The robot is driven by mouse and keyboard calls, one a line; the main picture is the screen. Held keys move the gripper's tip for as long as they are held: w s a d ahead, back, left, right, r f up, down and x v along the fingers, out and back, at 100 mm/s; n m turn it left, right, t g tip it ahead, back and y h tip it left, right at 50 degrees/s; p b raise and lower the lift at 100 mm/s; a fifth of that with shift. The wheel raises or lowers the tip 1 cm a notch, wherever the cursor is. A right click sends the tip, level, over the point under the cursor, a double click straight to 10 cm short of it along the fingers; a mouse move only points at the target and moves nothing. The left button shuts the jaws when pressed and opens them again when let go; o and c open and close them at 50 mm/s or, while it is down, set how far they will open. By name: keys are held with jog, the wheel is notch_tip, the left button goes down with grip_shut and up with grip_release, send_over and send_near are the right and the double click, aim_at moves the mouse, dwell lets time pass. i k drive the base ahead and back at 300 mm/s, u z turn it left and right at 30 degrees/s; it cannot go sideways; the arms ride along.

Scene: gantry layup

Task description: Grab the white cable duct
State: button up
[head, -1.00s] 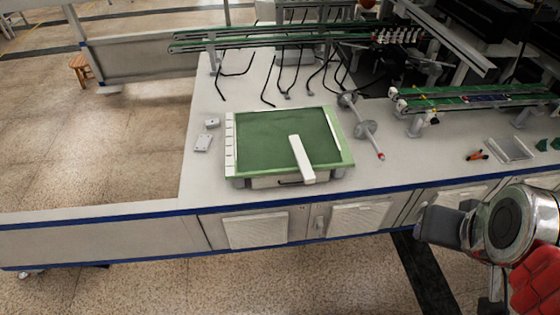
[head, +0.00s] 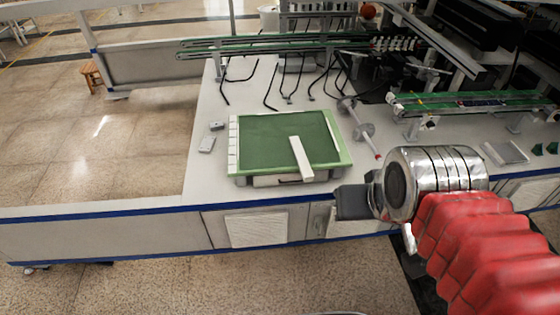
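The white cable duct (head: 301,158) is a long white bar. It lies on the green top of a tray-like unit (head: 234,150) on the workbench, with its near end at the unit's front edge. My gripper (head: 345,203) is at the right of the duct and nearer to me, in front of the bench's front edge. It is apart from the duct. Its dark end points left, and its fingers cannot be made out, so I cannot tell whether it is open or shut.
Green rails (head: 300,44) and black hooks (head: 272,92) are behind. The bench's left top (head: 205,175) is bare.

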aim_at(307, 175)
jog(key=u, duration=1.1)
jog(key=i, duration=1)
jog(key=u, duration=0.05)
